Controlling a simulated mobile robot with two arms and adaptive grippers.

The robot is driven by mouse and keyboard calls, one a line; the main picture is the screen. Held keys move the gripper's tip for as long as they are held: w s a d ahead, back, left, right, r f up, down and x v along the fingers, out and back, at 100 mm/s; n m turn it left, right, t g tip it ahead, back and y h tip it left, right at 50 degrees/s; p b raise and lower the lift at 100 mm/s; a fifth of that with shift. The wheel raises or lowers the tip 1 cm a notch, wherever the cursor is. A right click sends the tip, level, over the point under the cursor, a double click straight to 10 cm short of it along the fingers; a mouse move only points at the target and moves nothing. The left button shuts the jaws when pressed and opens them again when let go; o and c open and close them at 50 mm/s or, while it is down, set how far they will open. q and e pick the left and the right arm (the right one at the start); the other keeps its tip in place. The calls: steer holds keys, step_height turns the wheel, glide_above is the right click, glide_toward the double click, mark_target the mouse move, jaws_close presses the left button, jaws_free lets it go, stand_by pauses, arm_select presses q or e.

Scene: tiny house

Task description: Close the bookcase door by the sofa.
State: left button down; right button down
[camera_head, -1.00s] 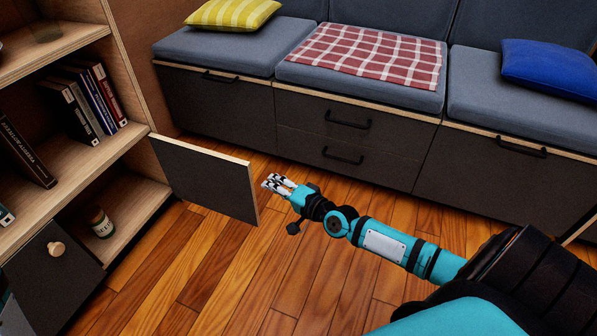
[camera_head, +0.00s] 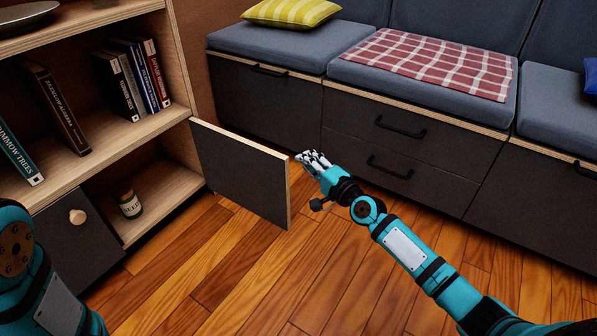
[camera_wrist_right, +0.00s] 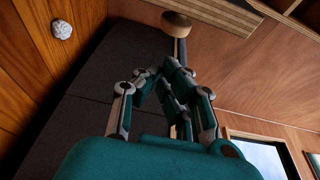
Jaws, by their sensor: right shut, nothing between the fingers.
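The bookcase door (camera_head: 240,172) is a dark panel with a light wood edge. It stands wide open, sticking out from the bookcase (camera_head: 180,60) toward the sofa side. My right gripper (camera_head: 308,158) is shut and empty, just right of the door's free edge near its top corner. I cannot tell whether it touches the door. In the right wrist view, the shut fingers (camera_wrist_right: 165,88) point ahead, with dark panels and a round wooden knob-like thing (camera_wrist_right: 176,22) beyond them. The sofa (camera_head: 440,85) is behind. My left arm shows at lower left, its gripper out of view.
A second dark door (camera_head: 75,245) with a wooden knob (camera_head: 77,216) is shut at the left. A small jar (camera_head: 130,204) stands inside the open lower compartment. Books (camera_head: 140,75) are on the shelf above. The wooden floor (camera_head: 240,270) in front is clear.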

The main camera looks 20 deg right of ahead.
steer(key=s+a+p, duration=0.2)
steer(key=a, duration=0.1)
steer(key=shift+s+a, duration=0.1)
stand_by(0.4)
